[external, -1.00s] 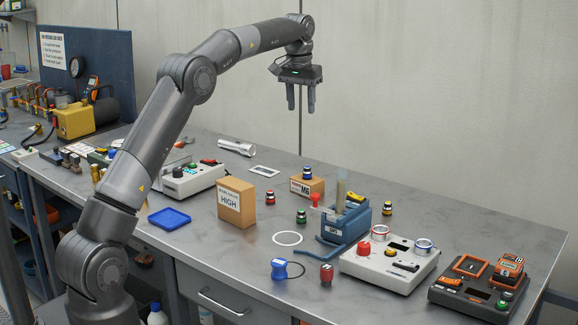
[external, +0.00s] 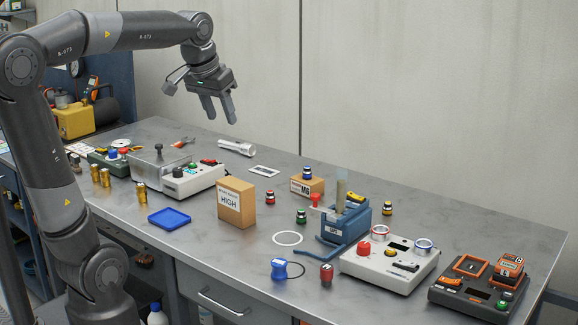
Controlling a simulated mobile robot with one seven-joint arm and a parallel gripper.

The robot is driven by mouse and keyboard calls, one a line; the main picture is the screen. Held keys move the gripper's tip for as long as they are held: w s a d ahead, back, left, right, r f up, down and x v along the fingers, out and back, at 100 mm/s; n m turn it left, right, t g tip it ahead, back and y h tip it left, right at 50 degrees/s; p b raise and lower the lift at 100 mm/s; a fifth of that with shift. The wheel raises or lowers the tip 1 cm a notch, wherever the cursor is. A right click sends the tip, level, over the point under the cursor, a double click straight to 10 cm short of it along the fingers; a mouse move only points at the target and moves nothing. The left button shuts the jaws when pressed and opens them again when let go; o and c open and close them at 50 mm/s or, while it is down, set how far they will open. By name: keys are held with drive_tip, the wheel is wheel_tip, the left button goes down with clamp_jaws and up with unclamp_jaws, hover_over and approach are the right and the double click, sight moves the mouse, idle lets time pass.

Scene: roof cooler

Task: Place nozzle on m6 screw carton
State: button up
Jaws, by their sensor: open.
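The M6 screw carton (external: 314,187) is a small brown box with a white "M6" label, near the middle of the bench. A small blue-and-black part (external: 307,173) shows at its top; I cannot tell whether it rests on the carton or stands behind it. A silver cylinder with a flared end (external: 237,147), possibly the nozzle, lies on its side at the back of the bench. My gripper (external: 219,117) is open and empty, fingers pointing down, in the air above the silver cylinder and apart from it.
A taller brown "HIGH" carton (external: 236,203) stands left of the M6 carton. Small red-black (external: 270,197), green-black (external: 300,216) and orange-black (external: 387,208) parts stand around it. A blue holder (external: 345,224) is to the right. A blue tray (external: 169,218) lies at front left.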

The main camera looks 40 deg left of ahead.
drive_tip(key=s+f+t, duration=0.1)
drive_tip(key=s+f, duration=0.8)
drive_tip(key=s, duration=0.4)
drive_tip(key=shift+s+d+f, duration=0.15)
drive_tip(key=shift+s+d, duration=0.05)
drive_tip(key=shift+s, duration=0.15)
